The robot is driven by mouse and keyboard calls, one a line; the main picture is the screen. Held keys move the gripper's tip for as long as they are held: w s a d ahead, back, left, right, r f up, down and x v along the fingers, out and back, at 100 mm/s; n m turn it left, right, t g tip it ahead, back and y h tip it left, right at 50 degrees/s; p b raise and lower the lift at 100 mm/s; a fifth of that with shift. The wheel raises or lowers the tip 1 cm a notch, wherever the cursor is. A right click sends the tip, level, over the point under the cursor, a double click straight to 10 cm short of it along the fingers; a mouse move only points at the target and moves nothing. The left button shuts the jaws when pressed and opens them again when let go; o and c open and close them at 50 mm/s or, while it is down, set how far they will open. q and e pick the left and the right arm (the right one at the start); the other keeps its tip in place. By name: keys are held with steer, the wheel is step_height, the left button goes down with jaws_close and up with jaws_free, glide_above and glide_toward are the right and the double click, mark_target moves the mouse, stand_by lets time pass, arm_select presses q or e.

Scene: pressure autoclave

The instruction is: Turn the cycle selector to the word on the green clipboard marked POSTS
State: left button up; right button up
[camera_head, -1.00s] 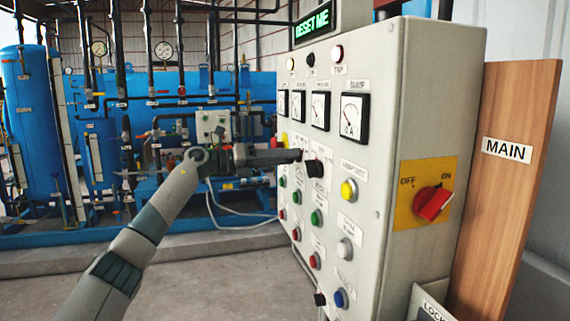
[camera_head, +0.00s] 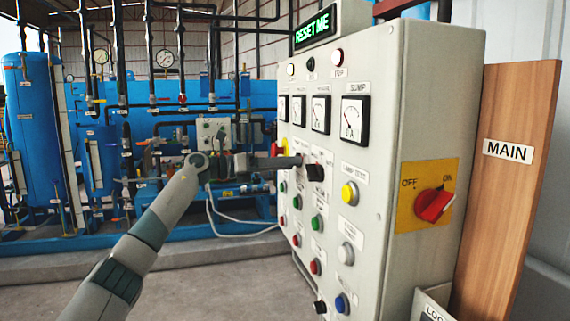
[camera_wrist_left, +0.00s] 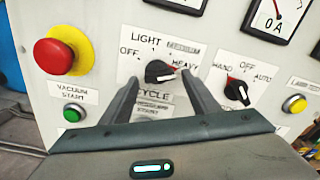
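The cycle selector (camera_wrist_left: 158,71) is a black knob with a red mark on a white plate in the left wrist view. The plate reads OFF, LIGHT, a small blurred word, and HEAVY; the red mark is on the HEAVY side. My left gripper (camera_wrist_left: 162,77) is open, its two dark fingers on either side of this knob. I cannot tell whether they touch it. In the head view my left gripper (camera_head: 299,161) is at the panel face, and the knob is hidden there. No green clipboard marked POSTS is in view. My right gripper is not in view.
A second black selector (camera_wrist_left: 237,90), marked HAND, OFF, AUTO, sits close to the right finger. A red emergency button (camera_wrist_left: 56,54) is to the left. The grey control cabinet (camera_head: 400,120) carries buttons, meters, a red main switch (camera_head: 434,205) and a RESET ME display (camera_head: 315,28).

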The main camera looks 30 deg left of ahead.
arm_select(q)
steer(key=shift+a+r, duration=0.1)
steer(key=b+v, duration=0.4)
steer(key=v, duration=1.3)
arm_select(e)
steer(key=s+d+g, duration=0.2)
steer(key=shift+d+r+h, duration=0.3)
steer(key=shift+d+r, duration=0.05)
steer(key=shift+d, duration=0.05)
arm_select(q)
steer(key=shift+s, duration=0.15)
